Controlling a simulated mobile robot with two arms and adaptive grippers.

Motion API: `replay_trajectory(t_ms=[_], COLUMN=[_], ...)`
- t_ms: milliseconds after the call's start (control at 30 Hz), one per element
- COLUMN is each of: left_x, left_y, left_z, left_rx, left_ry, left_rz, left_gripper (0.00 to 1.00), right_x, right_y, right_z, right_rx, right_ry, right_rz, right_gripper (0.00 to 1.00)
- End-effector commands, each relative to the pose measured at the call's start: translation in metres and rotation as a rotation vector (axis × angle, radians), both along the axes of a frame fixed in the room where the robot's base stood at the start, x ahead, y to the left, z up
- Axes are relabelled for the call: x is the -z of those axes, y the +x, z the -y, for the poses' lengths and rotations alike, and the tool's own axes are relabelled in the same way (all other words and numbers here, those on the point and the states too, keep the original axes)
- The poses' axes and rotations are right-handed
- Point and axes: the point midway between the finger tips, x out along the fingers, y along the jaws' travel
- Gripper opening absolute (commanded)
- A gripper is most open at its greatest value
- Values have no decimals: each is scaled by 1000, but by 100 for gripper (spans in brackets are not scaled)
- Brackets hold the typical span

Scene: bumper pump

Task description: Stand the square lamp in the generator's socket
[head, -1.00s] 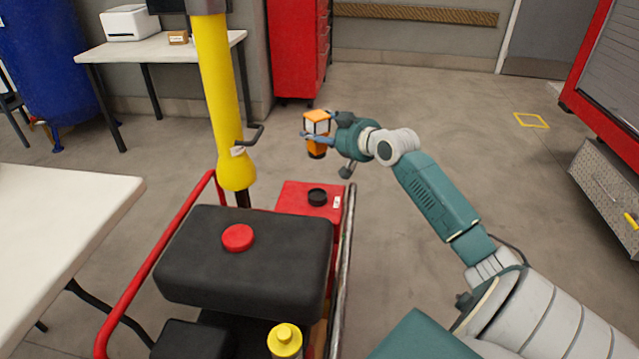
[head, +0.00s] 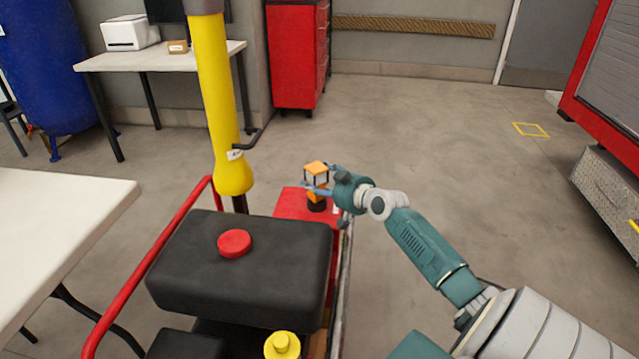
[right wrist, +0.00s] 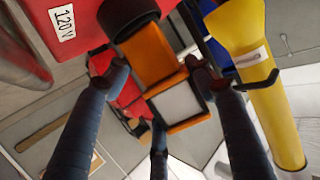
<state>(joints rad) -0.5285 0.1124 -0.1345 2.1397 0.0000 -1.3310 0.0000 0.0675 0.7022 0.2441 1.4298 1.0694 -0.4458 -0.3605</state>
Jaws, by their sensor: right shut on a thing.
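The square lamp (head: 316,171) has an orange cap, pale panels and an orange lower body. My right gripper (head: 318,184) is shut on it and holds it upright over the generator's red panel (head: 288,205). In the right wrist view the lamp (right wrist: 180,103) lies between the fingers of my right gripper (right wrist: 162,85). A black round part (head: 317,205) shows directly below the orange body. The lamp's dark foot and the black socket overlap there, so I cannot tell whether the foot is inside the socket or just above it. My left gripper is not in view.
The generator's black tank (head: 290,250) with a red cap (head: 234,243) stands in front of the panel. A yellow post (head: 215,100) rises at its left, with a dark hook. A red rail (head: 150,265) runs along the left. A white table (head: 60,220) is at far left.

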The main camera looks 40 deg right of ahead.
Motion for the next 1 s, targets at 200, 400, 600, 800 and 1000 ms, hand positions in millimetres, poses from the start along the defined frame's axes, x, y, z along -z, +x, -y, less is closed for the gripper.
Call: replay_trajectory(t_ms=[200,400,600,800,1000], left_x=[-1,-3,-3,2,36], left_y=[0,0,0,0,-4], left_z=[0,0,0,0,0], left_rx=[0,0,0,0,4], left_ry=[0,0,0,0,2], left_rz=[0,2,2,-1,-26], left_gripper=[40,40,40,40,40], right_x=[-1,0,0,-2,-14], right_y=[0,0,0,-8,-43], right_z=[0,0,0,-1,-5], right_rx=[0,0,0,0,-2], right_ry=[0,0,0,-1,-1], right_rz=[3,-1,-1,-3,-5], right_gripper=[18,73,73,73,73])
